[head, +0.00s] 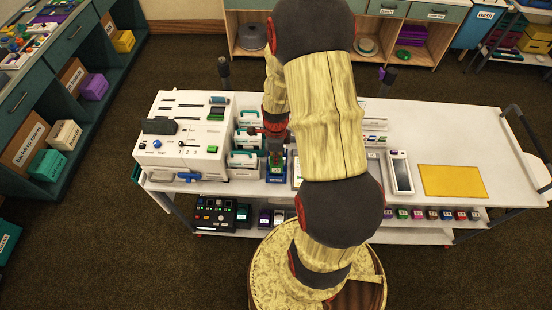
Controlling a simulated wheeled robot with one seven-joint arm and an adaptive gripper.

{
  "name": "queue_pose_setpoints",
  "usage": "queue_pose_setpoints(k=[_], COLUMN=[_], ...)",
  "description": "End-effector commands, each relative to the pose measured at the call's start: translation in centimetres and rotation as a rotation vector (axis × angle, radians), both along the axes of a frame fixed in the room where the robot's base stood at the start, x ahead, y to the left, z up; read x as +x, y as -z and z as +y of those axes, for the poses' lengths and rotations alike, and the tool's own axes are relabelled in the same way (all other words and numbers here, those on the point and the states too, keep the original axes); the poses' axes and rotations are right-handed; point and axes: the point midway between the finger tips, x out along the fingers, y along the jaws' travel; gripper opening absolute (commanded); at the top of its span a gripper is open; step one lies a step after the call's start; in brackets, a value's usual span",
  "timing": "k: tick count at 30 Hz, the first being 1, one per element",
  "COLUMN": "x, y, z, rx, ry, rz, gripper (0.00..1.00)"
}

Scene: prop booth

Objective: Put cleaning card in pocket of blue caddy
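A small blue caddy (276,178) stands near the front edge of the white cart top, left of my arm. My gripper (276,156) points down right over the caddy, at or just above its top. Its fingers are small and dark here, and I cannot tell whether they are open or shut. I cannot make out the cleaning card for certain. The gripper and the arm cover part of the caddy and the area behind it.
A large white machine (183,137) stands left of the caddy, with white and teal units (243,160) between them. To the right lie a white handheld device (400,172) and a yellow mat (451,181). A lower shelf (405,236) holds small coloured items. My arm hides the cart's middle.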

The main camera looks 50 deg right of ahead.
Motion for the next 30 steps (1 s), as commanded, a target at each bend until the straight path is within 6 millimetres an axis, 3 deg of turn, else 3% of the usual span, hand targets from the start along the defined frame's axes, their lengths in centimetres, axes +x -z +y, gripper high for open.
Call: queue_pose_setpoints(k=[30], x=[0.0], y=[3.1], z=[0.0], rx=[-0.002], ry=[0.0], rz=[-0.001], gripper=[0.0])
